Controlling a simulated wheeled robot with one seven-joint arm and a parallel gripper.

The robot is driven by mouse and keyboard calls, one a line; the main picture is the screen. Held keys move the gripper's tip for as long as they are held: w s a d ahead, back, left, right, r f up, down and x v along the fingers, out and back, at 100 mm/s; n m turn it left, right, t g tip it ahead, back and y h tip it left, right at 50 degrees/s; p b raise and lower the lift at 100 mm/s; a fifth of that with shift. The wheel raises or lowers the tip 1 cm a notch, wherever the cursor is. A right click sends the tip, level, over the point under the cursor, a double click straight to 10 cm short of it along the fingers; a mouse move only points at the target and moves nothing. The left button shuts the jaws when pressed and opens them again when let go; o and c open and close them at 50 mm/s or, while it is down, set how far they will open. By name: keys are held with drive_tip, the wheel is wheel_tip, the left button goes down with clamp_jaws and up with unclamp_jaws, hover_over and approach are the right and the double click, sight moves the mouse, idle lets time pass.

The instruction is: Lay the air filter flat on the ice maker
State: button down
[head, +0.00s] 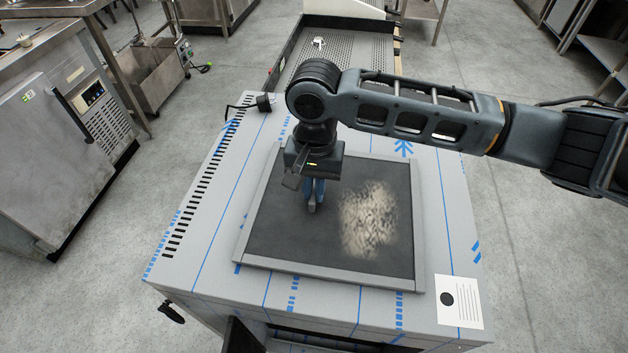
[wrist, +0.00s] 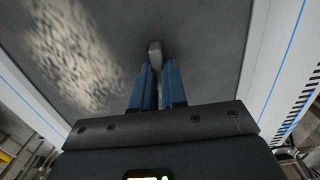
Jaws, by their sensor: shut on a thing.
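The air filter (head: 281,236) is a dark square panel with a thin grey frame and a pale dusty patch. It lies level over the top of the ice maker (head: 195,262), a metal box with blue-marked film. I cannot tell whether its whole underside touches. My gripper (head: 312,205) points down at the filter, left of its dusty patch. In the wrist view, the blue fingers of my gripper (wrist: 157,82) are shut on a small grey tab on the face of the air filter (wrist: 205,50). The fingers hide part of the tab.
A white label (head: 459,301) is at the ice maker's near right corner. A black plug and cable (head: 262,102) lie at its far left edge. A steel cabinet (head: 60,150) stands left and a perforated tray unit (head: 340,55) behind. Floor is clear at right.

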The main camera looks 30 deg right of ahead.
drive_tip(key=shift+f, duration=0.25)
drive_tip(key=c, duration=1.1)
unclamp_jaws()
drive_tip(key=shift+r, duration=0.1)
